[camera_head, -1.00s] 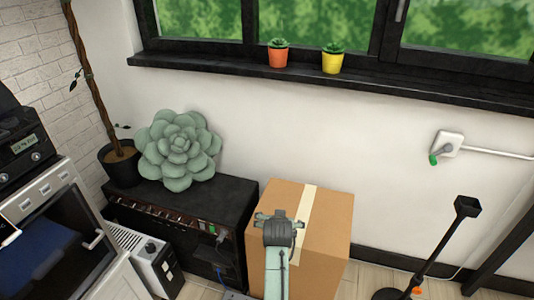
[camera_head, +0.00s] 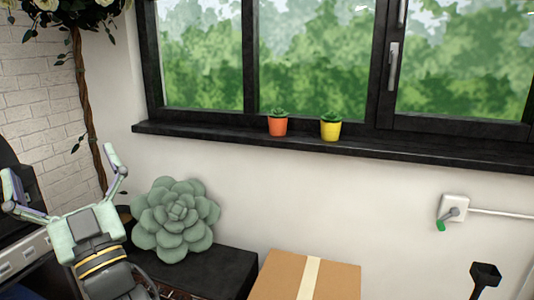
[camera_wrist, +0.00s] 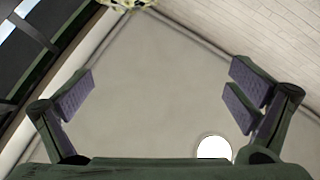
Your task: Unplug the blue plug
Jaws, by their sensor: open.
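No blue plug shows in the current views. The black amplifier-like box (camera_head: 228,268), where a blue cable showed earlier, is in the head view with only its top and a strip of its front panel visible at the bottom edge. My gripper (camera_head: 62,164) is at the lower left of the head view, fingers up and spread wide, empty, to the left of the green succulent. A green plug (camera_head: 441,225) hangs at the white wall socket (camera_head: 455,205) on the right.
The large succulent (camera_head: 175,220) sits on the black box. A cardboard box (camera_head: 285,277) stands to its right. Orange (camera_head: 278,125) and yellow (camera_head: 330,129) pots stand on the windowsill (camera_head: 400,150). A black stand (camera_head: 485,272) is at lower right.

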